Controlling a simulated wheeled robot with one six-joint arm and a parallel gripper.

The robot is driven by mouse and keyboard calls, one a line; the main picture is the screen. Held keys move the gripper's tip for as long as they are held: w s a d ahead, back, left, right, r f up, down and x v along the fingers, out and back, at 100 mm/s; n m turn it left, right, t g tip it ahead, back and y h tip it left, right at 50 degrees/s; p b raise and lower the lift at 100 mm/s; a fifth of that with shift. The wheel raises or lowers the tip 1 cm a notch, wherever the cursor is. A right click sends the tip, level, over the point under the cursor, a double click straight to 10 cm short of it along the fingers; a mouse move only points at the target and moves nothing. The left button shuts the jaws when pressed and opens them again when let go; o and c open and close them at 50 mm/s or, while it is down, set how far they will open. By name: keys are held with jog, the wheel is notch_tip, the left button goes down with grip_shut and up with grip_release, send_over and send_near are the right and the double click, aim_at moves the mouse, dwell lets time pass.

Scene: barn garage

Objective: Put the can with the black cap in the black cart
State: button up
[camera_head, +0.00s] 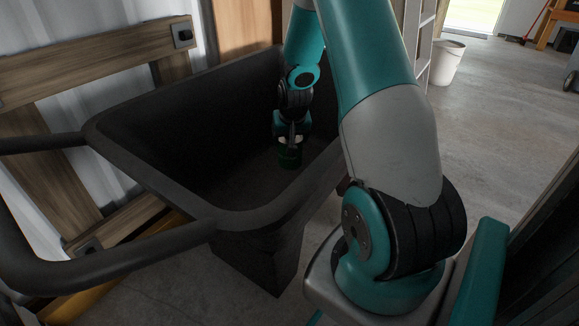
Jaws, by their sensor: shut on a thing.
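The black cart (220,217) stands in front of me, a deep tub with a thick rim and a dark, empty-looking floor. My gripper (290,143) reaches down inside the tub near its right wall. It is shut on a small dark green can (290,158), which hangs at the fingertips. The can's top is covered by the gripper, so the black cap cannot be made out. I cannot tell whether the can touches the tub floor.
The cart's tubular handle (110,262) sticks out at the left. A wooden frame (100,62) and a corrugated wall stand behind it. A white bucket (446,62) and a ladder (421,40) are at the back right. The concrete floor at right is open.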

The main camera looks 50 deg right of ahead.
notch_tip(320, 180, down, 7)
jog(key=b, duration=0.3)
jog(key=shift+r, duration=0.2)
jog(key=o, duration=1.2)
jog(key=shift+f, duration=0.15)
jog(key=shift+c, duration=0.2)
jog(key=p+v, duration=0.6)
jog(key=v, duration=0.6)
